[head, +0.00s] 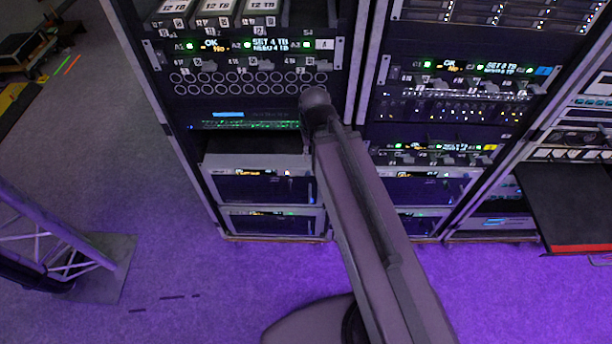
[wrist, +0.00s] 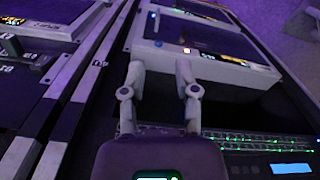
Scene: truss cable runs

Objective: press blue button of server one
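My gripper (wrist: 160,68) is open and empty in the wrist view. Its two fingers point at the pale front of a server unit (wrist: 148,60) with a small lit display (wrist: 212,55). I cannot tell whether the fingertips touch it. In the head view, two pale-framed units, an upper one (head: 255,187) and a lower one (head: 262,222), sit at the bottom of the left rack. The gripper is hidden there behind my arm. No label for server one is readable.
A second rack (head: 440,107) stands right of the left one. A dark open shelf or drawer (head: 575,200) with a red edge juts out at the right. A truss foot plate (head: 105,268) is on the floor at left. The floor (head: 195,270) before the left rack is mostly clear.

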